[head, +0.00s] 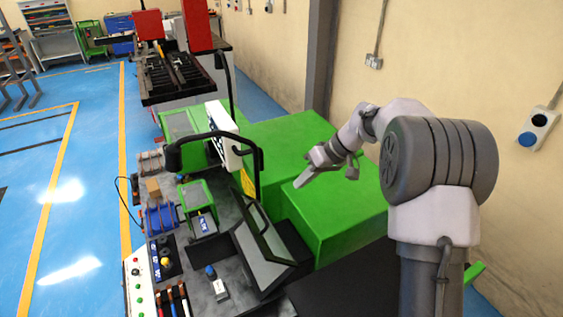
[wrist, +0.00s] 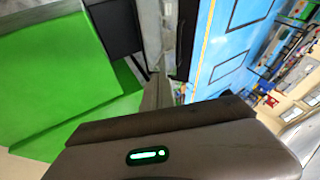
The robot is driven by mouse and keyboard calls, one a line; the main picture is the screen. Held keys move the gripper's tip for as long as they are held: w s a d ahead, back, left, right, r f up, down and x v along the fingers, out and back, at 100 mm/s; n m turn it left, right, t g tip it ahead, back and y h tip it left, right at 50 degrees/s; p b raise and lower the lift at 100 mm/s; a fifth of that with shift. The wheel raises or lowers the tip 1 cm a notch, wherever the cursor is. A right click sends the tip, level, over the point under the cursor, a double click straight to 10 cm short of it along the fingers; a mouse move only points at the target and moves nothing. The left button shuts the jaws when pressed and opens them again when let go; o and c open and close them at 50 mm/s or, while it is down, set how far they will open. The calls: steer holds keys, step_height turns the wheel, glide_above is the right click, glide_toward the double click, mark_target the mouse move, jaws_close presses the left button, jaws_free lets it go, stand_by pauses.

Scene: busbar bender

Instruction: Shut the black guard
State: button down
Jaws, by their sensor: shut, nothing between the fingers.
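The black guard (head: 262,257) is a dark-framed panel with a thin bar handle, on the bender's work top in the lower middle of the head view. It stands tilted, leaning up from the top beside a dark opening. My gripper (head: 305,178) is shut and empty. It hangs above the green housing, up and to the right of the guard and clear of it. In the wrist view the fingers (wrist: 153,92) point away past the green housing. I cannot make out the guard for sure there.
The green housing (head: 330,210) stands between the work top and the wall. A black tube frame (head: 210,136) and a white panel (head: 222,130) rise behind the guard. Control buttons (head: 140,285) and a blue-knobbed switch (head: 212,272) lie left.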

steer(key=a+f+p, duration=0.1)
steer(key=a+f, duration=0.8)
steer(key=shift+w+a+f, duration=0.15)
steer(key=shift+w+f, duration=0.05)
steer(key=shift+f, duration=0.05)
steer(key=shift+a+r, duration=0.1)
steer(key=shift+a, duration=0.05)
